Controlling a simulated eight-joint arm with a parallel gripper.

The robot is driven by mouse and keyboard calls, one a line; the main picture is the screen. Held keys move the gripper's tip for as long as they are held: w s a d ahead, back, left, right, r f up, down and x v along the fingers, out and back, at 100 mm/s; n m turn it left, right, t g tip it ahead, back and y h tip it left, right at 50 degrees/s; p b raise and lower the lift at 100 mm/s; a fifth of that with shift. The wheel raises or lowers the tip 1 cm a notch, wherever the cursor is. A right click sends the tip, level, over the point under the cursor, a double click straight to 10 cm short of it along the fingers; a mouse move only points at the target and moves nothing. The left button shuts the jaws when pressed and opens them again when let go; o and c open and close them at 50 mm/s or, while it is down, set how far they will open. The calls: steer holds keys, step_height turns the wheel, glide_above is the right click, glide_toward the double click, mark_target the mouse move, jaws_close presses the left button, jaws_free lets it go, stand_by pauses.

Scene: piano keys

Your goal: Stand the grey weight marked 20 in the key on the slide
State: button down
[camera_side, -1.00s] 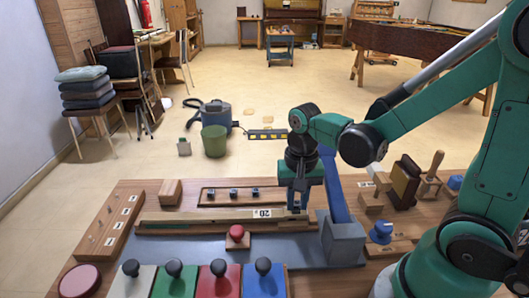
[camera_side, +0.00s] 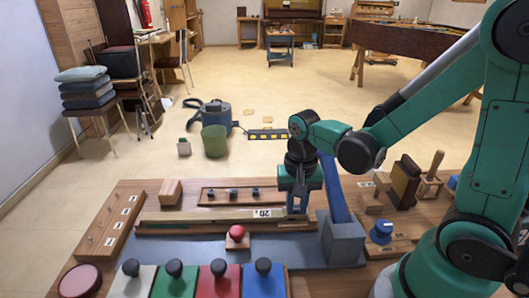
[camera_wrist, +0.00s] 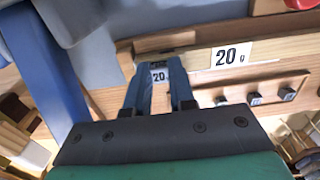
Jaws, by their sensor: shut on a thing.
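My gripper (camera_side: 297,208) points down at the right end of the long pale wooden key (camera_side: 195,215), which carries a white "20 g" label. The key lies along a wooden slide (camera_side: 165,227). In the wrist view, my gripper (camera_wrist: 160,82) is shut on the small grey weight (camera_wrist: 160,75), whose "20" mark faces the camera. The weight is between the fingertips, at the key (camera_wrist: 185,42), to the left of the key's label. I cannot tell whether its foot touches the key. In the side view the fingers hide the weight.
A tray (camera_side: 203,201) with three small grey weights stands behind the key. A red knob (camera_side: 237,233) is in front. A blue post (camera_side: 344,240) stands close to the right of my gripper. A peg board (camera_side: 105,228) lies at left, and several coloured knobbed blocks stand along the front.

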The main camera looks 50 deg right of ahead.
steer(key=shift+c, duration=1.4)
jaws_free()
steer(key=shift+r, duration=0.1)
steer(key=shift+r, duration=3.45)
steer(key=a+n+t, duration=0.1)
steer(key=n+t, duration=0.1)
steer(key=n, duration=0.1)
steer(key=r+n+t, duration=0.1)
steer(key=n+t, duration=0.1)
steer(key=n, duration=0.1)
steer(key=a+r+n+t, duration=0.1)
steer(key=n+t, duration=0.2)
steer(key=shift+w+a+r, duration=0.2)
steer(key=shift+w+a, duration=0.1)
